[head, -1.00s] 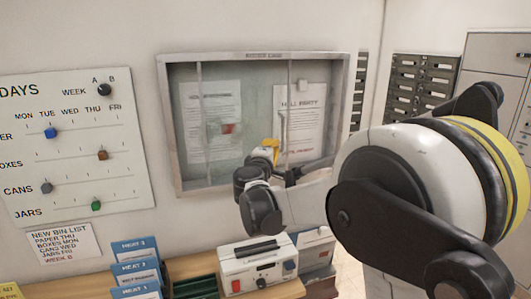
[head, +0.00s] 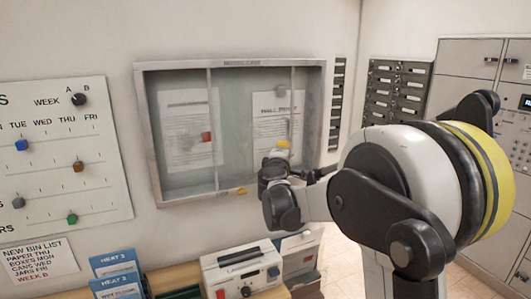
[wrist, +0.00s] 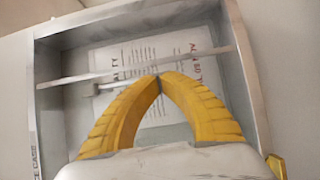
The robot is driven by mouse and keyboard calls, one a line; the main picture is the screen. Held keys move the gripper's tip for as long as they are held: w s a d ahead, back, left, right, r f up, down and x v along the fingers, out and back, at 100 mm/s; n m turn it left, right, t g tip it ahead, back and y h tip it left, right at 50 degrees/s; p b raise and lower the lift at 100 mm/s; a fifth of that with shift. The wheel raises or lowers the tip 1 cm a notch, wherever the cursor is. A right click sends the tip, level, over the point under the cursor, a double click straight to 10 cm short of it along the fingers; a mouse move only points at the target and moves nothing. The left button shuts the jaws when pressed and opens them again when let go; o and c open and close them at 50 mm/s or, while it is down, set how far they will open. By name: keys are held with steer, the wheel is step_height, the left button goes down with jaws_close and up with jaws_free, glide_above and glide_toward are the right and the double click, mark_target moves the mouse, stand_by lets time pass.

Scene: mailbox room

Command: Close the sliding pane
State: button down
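The notice case (head: 230,62) is a grey-framed wall box. Its sliding pane (head: 240,125) is a clear sheet with upright bars. The right bar (head: 292,90) stands short of the case's right side, leaving a gap there. A small handle (head: 283,122) sits just left of that bar; it also shows in the wrist view (wrist: 95,90). My gripper (head: 283,147) is in front of the pane, below the handle.
Behind the pane are papers (head: 180,125) and a red square (head: 207,137). A yellow piece (head: 242,191) sits on the case's lower frame. Below are a white device (head: 240,268) and blue booklets (head: 115,262). A slider board (head: 60,150) hangs left; metal mailboxes (head: 398,95) stand right.

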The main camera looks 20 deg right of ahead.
steer(key=d, duration=0.9)
steer(key=shift+d, duration=0.15)
steer(key=w+a+p+v, duration=0.1)
steer(key=a+v, duration=0.1)
steer(key=v, duration=1)
steer(key=shift+a, duration=0.35)
